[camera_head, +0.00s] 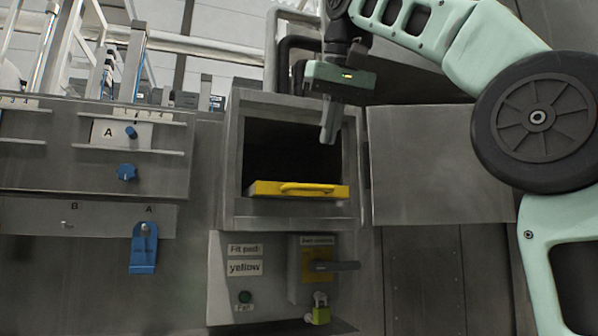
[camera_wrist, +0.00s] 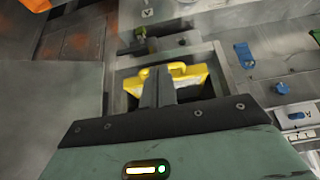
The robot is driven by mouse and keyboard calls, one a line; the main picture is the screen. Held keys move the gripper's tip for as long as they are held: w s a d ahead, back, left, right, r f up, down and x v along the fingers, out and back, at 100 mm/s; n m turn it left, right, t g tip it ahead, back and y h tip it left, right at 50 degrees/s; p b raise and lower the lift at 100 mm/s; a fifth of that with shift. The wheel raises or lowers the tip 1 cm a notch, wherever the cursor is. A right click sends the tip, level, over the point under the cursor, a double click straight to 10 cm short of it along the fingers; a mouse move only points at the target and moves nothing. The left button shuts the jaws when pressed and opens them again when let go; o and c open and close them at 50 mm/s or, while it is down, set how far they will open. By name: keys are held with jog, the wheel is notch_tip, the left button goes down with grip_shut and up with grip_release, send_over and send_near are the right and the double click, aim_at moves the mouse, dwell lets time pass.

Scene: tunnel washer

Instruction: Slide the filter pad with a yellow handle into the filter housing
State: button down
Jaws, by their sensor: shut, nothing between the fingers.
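The filter pad (camera_head: 265,188) has a yellow front edge with a yellow handle (camera_head: 307,188). It lies flat in the lower part of the filter housing's (camera_head: 233,170) square opening, its front near the opening's lower lip. It also shows in the wrist view as a yellow pad (camera_wrist: 192,82) with its handle (camera_wrist: 177,69). My gripper (camera_head: 328,138) points down in front of the upper right of the opening, above the handle and apart from it. Its fingers are shut and empty. In the wrist view the fingers (camera_wrist: 157,88) hide part of the pad.
The housing door (camera_head: 440,165) stands open to the right. Below the housing are a label panel (camera_head: 243,267), a yellow switch with a grey lever (camera_head: 316,265) and a padlock (camera_head: 319,314). Blue knobs (camera_head: 127,172) and a blue lever (camera_head: 144,250) sit at the left.

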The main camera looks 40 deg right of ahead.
aim_at(294, 194)
jog(key=w+d+f+p, duration=0.2)
jog(key=w+f, duration=0.6)
jog(key=shift+w+d+f, duration=0.25)
jog(key=shift+w, duration=0.15)
jog(key=shift+w, duration=0.1)
jog(key=w, duration=0.2)
jog(key=w+d, duration=0.1)
jog(key=w, duration=0.2)
jog(key=w+d, duration=0.1)
jog(key=w, duration=0.1)
jog(key=shift+w+d, duration=0.1)
jog(key=shift+w, duration=0.25)
jog(key=shift+s, duration=0.15)
